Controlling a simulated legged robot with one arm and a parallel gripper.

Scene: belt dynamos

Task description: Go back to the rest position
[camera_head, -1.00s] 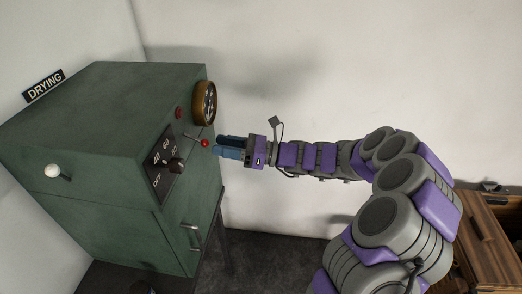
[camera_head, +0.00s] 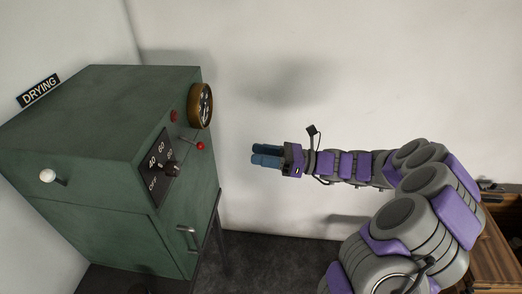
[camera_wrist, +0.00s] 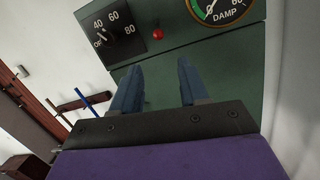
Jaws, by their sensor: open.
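My gripper (camera_head: 266,155) is in mid-air to the right of the green drying cabinet (camera_head: 95,110), clear of it. In the wrist view my two blue fingers (camera_wrist: 158,88) stand apart with nothing between them. The cabinet's front carries a dial with a dark knob (camera_head: 172,169), a red-tipped lever (camera_head: 200,146), a red lamp (camera_head: 174,116) and a round brass-rimmed gauge (camera_head: 201,105). The wrist view shows the temperature dial plate (camera_wrist: 112,34), a red ball (camera_wrist: 157,34) and the "DAMP" gauge (camera_wrist: 222,8) ahead of the fingers.
A door handle (camera_head: 187,237) sits low on the cabinet front, and a white-knobbed lever (camera_head: 48,176) is on its side. A wooden piece of furniture (camera_head: 494,250) stands at the right. Open air lies between cabinet and gripper.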

